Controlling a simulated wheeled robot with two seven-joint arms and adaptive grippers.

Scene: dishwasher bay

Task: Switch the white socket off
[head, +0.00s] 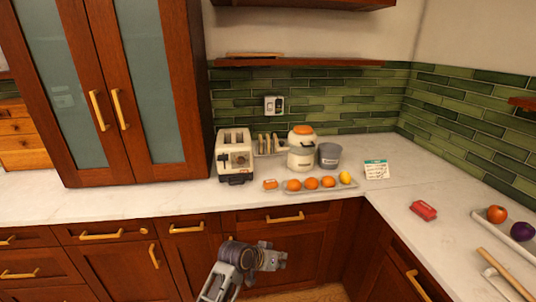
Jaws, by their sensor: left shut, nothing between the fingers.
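The white socket (274,105) is on the green tiled wall, above the worktop and below the wooden shelf. It has dark details on its face, too small to tell which way the switch is set. My left gripper (284,260) is shut and empty. It is low in front of the wooden base cabinets, below the worktop edge and well apart from the socket. My right gripper is not in view.
A white toaster (234,157), a cream jar with an orange lid (302,148) and a grey pot (330,155) stand on the worktop below the socket. A tray (318,188) of fruit lies in front. The worktop at left is clear.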

